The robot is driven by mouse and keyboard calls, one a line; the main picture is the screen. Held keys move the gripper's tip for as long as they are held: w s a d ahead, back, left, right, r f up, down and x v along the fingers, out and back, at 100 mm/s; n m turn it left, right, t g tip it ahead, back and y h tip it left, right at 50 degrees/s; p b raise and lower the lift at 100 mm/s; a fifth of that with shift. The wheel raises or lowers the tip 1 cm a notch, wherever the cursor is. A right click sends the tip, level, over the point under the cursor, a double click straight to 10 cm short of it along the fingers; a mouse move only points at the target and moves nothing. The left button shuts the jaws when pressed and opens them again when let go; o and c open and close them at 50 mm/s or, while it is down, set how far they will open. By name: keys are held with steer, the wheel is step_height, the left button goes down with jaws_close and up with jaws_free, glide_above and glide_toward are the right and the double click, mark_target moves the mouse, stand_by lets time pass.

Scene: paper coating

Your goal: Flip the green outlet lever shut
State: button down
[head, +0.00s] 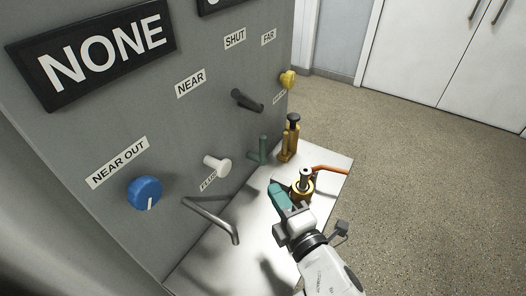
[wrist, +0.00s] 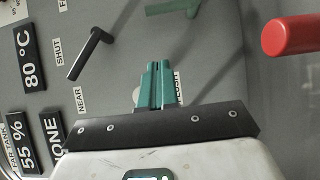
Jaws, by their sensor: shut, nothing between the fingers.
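The green outlet lever (head: 263,150) is mounted low on the grey panel, its handle standing roughly upright. Part of it also shows at the top edge of the wrist view (wrist: 178,8). My gripper (head: 276,190) is in front of the panel, above the white ledge, nearer the camera than the green lever and apart from it. Its teal fingers (wrist: 158,78) are shut together with nothing between them. In the wrist view the lever lies beyond the fingertips, and much of it is cut off by the frame.
A white knob (head: 217,165), a bent metal spout (head: 212,220), a blue dial (head: 145,192) and a black lever (head: 247,100) stick out of the panel. Brass fittings (head: 289,140) and an orange-red handle (head: 328,169) stand near my gripper on the white ledge (head: 335,162). Open floor lies right.

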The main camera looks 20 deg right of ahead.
steer(key=w+d+p, duration=0.2)
steer(key=w+p, duration=0.1)
steer(key=w, duration=0.9)
steer(key=shift+w+d, duration=0.2)
steer(key=shift+w, duration=0.2)
steer(key=shift+r+p, duration=0.15)
steer(key=shift+p, duration=0.25)
